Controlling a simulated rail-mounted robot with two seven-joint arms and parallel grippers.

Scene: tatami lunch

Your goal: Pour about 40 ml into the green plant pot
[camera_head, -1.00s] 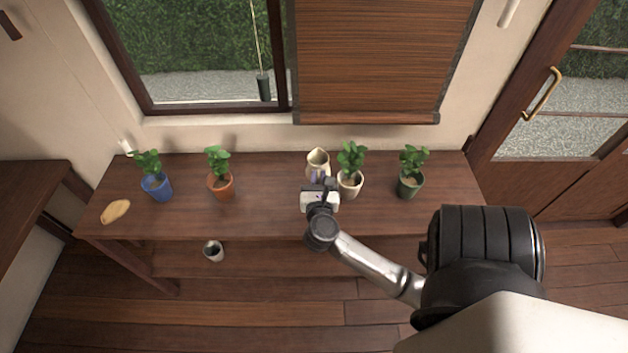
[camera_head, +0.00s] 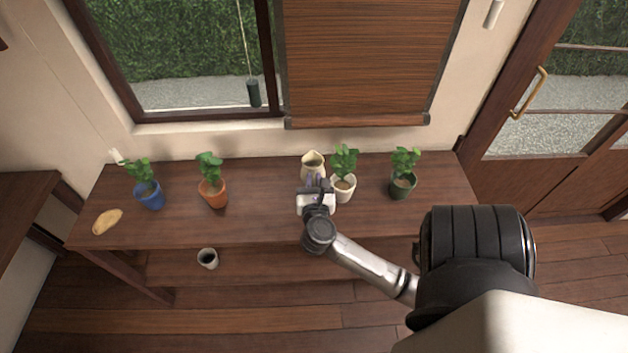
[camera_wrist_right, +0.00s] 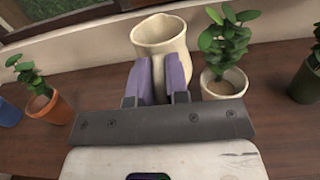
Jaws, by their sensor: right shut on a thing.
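A cream jug (camera_head: 312,161) with a wide open mouth stands upright near the back of the wooden table; it also shows in the right wrist view (camera_wrist_right: 160,32). My right gripper (camera_head: 314,183) is shut on the jug's near side, its purple fingers (camera_wrist_right: 163,80) hiding part of it. I cannot tell whether the jug touches the table. The dark green plant pot (camera_head: 403,187) with a leafy plant stands at the right end of the table, right of the jug, with a white pot between them. My left gripper is out of view.
A white pot (camera_head: 343,190) with a plant stands close beside the jug on its right. An orange pot (camera_head: 213,196) and a blue pot (camera_head: 150,197) stand to the left. A tan object (camera_head: 107,222) lies at the left end. A small cup (camera_head: 207,259) is on the lower shelf.

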